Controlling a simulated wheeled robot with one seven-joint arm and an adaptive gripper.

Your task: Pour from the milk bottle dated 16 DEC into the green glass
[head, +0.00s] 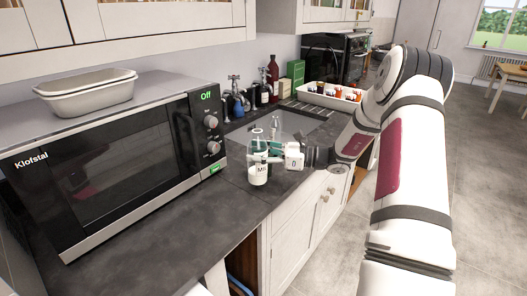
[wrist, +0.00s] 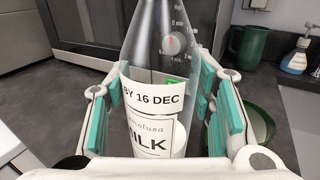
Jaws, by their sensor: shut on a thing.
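The milk bottle (wrist: 152,100) is clear glass, and its label reads "BY 16 DEC" in the wrist view. My gripper (wrist: 165,110) is shut around it, with teal pads on both sides. In the head view the bottle (head: 258,172) is upright over the counter near the sink, held by my gripper (head: 270,160). I cannot tell whether its base touches the counter. A dark green round vessel (wrist: 262,108) shows low at the right of the wrist view, behind the pads, with something pale in it. It may be the green glass; the fingers partly hide it.
The microwave (head: 120,150) stands on the counter to the left, with a white dish (head: 88,92) on top. Behind are the sink (head: 300,128), taps and bottles, and a white tray of jars (head: 330,92). The dark counter in front of the microwave is clear.

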